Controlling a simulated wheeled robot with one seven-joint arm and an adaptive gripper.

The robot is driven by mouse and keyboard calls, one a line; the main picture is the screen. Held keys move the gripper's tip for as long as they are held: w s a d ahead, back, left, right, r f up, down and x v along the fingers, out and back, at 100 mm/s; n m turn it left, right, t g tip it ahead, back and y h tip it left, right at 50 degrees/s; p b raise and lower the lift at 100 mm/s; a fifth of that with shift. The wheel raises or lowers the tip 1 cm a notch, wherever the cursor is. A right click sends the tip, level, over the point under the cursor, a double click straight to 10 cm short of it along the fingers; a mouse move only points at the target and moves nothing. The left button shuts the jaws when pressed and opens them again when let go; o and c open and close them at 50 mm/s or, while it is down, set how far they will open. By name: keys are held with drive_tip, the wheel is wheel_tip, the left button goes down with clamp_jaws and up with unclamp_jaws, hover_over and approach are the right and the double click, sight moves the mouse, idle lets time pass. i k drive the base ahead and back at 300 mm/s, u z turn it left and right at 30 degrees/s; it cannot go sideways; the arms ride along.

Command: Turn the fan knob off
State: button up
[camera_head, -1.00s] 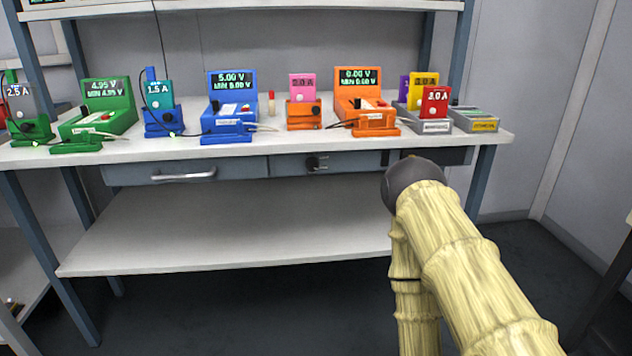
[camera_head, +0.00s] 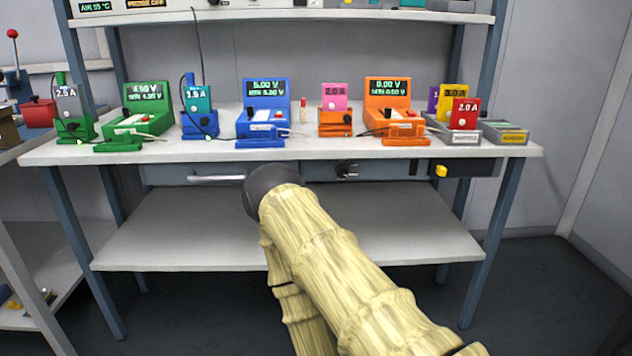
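Two knob-like parts show on the front below the bench top. A black knob (camera_head: 347,171) sits on the drawer front right of the drawer handle, and a yellow knob (camera_head: 440,171) sits on a dark panel further right. No readable label tells which one belongs to the fan, and their settings are too small to read. My arm, in a pale yellow sleeve with a dark rounded joint, reaches up from the bottom, left of both knobs. My gripper's fingers are not visible.
The white bench top (camera_head: 300,152) carries green, blue and orange meter units with displays, plus colored cells in holders. A drawer handle (camera_head: 216,178) juts out partly behind my arm. A lower shelf (camera_head: 160,225) is bare. Floor right of the bench is clear.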

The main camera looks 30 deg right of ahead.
sight(342, 170)
drive_tip(key=k, duration=0.55)
drive_tip(key=z, duration=1)
drive_tip(key=i, duration=0.5)
drive_tip(key=u, duration=0.05)
